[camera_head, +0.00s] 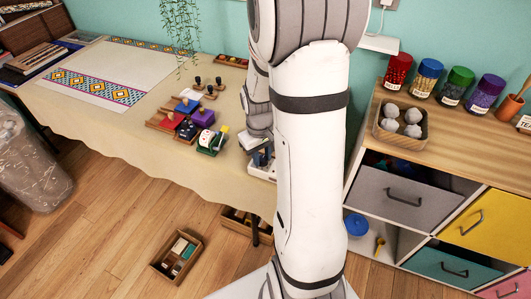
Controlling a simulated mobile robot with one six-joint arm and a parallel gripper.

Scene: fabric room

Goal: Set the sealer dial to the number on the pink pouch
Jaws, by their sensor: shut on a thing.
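My gripper (261,147) is small and partly hidden behind my own arm. It points down at a white and grey device (259,172) near the table's front right edge, which looks like the sealer. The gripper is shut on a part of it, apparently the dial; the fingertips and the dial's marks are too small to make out. My arm covers the device's right side. I cannot make out a pink pouch.
Left of the device, a green-and-white item (212,141) and several small colored blocks and stamps stand on the cloth-covered table (125,128). A wooden tray (178,256) lies on the floor. A cabinet (462,145) with jars stands right.

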